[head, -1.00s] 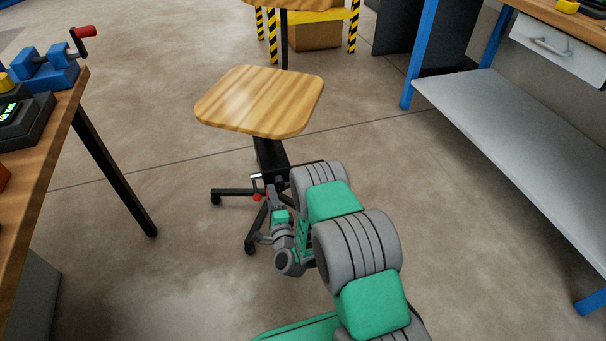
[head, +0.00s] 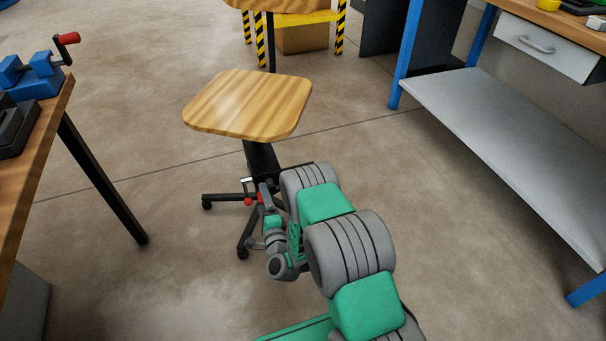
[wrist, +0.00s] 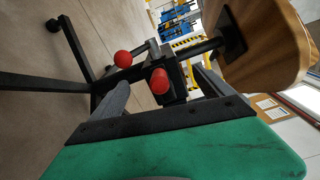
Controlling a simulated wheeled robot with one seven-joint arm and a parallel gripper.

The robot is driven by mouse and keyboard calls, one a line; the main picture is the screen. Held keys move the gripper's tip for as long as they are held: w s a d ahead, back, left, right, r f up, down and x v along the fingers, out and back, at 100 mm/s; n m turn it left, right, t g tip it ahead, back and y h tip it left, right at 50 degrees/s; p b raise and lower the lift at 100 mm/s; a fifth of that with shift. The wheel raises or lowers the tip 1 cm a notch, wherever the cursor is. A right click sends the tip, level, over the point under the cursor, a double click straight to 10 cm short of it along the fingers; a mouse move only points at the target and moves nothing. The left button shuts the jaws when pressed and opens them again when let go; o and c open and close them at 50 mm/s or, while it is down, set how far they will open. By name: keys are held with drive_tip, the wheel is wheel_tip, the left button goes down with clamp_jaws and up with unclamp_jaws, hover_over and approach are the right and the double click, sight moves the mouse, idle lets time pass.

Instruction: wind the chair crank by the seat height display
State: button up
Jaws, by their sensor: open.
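The chair has a square wooden seat (head: 248,104) on a dark post and a black base with legs. Two red knobs on the crank mechanism show under the seat, one (head: 247,201) just left of my gripper (head: 264,198). In the wrist view one red knob (wrist: 160,82) appears between my open fingers (wrist: 160,78), and the other red knob (wrist: 122,59) lies to its upper left. Whether the fingers touch a knob cannot be told. No lit seat height display shows now; a black device (head: 14,128) stands at the left edge.
A wooden bench (head: 40,150) with a blue vise (head: 32,78) is at left. A blue-legged workbench with a grey shelf (head: 500,140) is at right. A yellow striped stand (head: 300,18) is behind the chair. The floor around the chair is mostly clear.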

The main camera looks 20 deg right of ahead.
drive_tip(key=shift+s+b, duration=0.6)
drive_tip(key=shift+s, duration=2.15)
